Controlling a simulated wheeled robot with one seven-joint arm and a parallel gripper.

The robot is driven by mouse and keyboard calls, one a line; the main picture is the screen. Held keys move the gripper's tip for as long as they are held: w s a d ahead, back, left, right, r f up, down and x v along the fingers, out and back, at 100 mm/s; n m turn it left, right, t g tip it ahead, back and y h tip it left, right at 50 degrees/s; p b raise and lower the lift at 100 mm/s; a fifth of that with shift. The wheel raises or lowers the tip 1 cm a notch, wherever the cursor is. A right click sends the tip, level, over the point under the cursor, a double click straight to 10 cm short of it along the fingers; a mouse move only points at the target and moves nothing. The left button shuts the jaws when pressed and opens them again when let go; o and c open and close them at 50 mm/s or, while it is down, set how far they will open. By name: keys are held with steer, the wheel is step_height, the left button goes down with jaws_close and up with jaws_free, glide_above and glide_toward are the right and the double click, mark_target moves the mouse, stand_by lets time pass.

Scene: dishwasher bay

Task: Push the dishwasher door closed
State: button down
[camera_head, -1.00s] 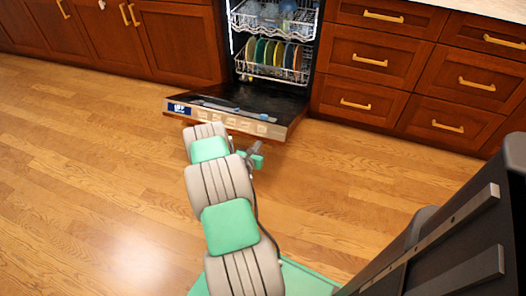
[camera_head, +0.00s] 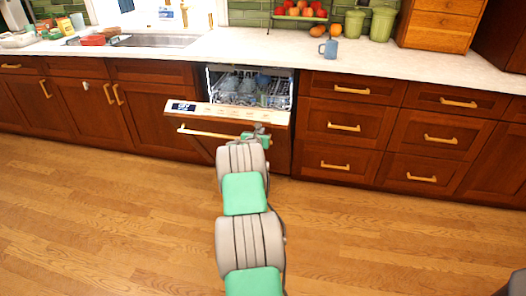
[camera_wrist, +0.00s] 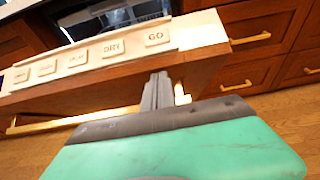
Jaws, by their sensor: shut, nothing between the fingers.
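The dishwasher door (camera_head: 225,118) is partly raised and leans outward from its bay, with its control panel along the top edge and a gold bar handle (camera_head: 205,132) on the front. The upper rack (camera_head: 252,90) shows in the gap above it. My gripper (camera_head: 262,131) is at the right end of the door's front. In the wrist view, the shut fingers (camera_wrist: 158,92) point at the wooden door front (camera_wrist: 110,98), just under the buttons and beside the handle's right end. They look in contact or very close; I cannot tell which. The fingers appear empty.
Drawers (camera_head: 343,127) with gold handles stand right of the dishwasher, and cabinets (camera_head: 95,105) stand left. The wood floor (camera_head: 110,220) in front is clear.

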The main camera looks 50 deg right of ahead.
mark_target(263, 124)
steer(key=shift+w+d+r, duration=0.3)
steer(key=shift+d+r, duration=0.25)
steer(key=shift+d, duration=0.05)
steer(key=shift+w+d+r, duration=0.3)
steer(key=shift+d+r, duration=0.2)
steer(key=shift+d, duration=0.05)
steer(key=shift+s+d, duration=0.1)
steer(key=shift+s, duration=0.1)
